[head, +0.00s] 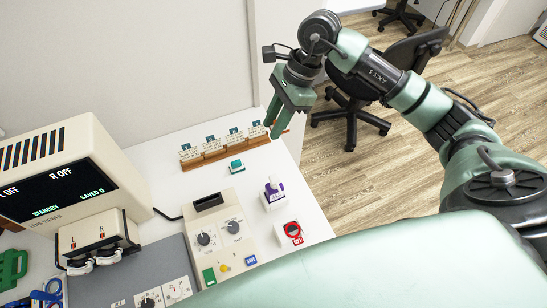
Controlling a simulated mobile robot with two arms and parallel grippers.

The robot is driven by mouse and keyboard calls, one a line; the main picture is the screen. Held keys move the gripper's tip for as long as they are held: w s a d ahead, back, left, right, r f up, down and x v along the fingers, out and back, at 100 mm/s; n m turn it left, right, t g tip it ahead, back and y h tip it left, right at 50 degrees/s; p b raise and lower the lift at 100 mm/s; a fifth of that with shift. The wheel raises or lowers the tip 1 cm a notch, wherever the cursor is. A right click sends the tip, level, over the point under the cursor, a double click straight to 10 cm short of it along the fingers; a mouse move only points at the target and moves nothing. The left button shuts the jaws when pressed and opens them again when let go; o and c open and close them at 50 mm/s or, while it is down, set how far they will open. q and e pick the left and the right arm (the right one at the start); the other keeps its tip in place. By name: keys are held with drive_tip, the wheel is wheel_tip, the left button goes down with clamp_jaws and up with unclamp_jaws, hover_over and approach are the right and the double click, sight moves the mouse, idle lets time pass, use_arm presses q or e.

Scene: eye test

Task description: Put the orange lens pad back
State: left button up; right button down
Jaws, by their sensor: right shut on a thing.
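My right gripper (273,124) reaches down from the upper right. Its green fingers are shut, with the tips at the right end of a brown rack (214,157) on the white table. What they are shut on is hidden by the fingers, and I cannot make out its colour. The rack holds several small white cards with teal tops (233,134). I see no clearly orange lens pad. A teal block (236,166), a purple and white piece (272,193) and a white piece with a red ring (291,231) are on the table. My left gripper is not in view.
A beige viewer (62,170) with a dark screen stands at the left. A beige control box (222,240) with knobs is in front of the rack. Green and blue items lie at the lower left. An office chair (352,104) stands on the wood floor beyond the table.

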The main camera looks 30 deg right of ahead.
wheel_tip(320, 180, down, 5)
drive_tip(key=p, duration=0.2)
hover_over(270, 170)
drive_tip(key=d, duration=0.1)
wheel_tip(270, 170, down, 7)
drive_tip(key=shift+d+r, duration=0.1)
drive_tip(key=shift+d, duration=0.05)
drive_tip(key=shift+f, duration=0.25)
wheel_tip(270, 170, down, 4)
drive_tip(key=shift+f+p, duration=0.1)
drive_tip(key=shift+p, duration=0.55)
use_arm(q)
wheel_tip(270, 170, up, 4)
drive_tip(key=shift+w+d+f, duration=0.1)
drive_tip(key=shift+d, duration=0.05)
use_arm(e)
drive_tip(key=shift+f, duration=0.1)
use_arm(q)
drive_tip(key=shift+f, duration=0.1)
use_arm(e)
drive_tip(key=shift+f, duration=0.1)
drive_tip(key=shift+f+b, duration=0.1)
drive_tip(key=shift+b, duration=0.2)
drive_tip(key=c, duration=1.1)
unclamp_jaws()
drive_tip(key=shift+c, duration=0.2)
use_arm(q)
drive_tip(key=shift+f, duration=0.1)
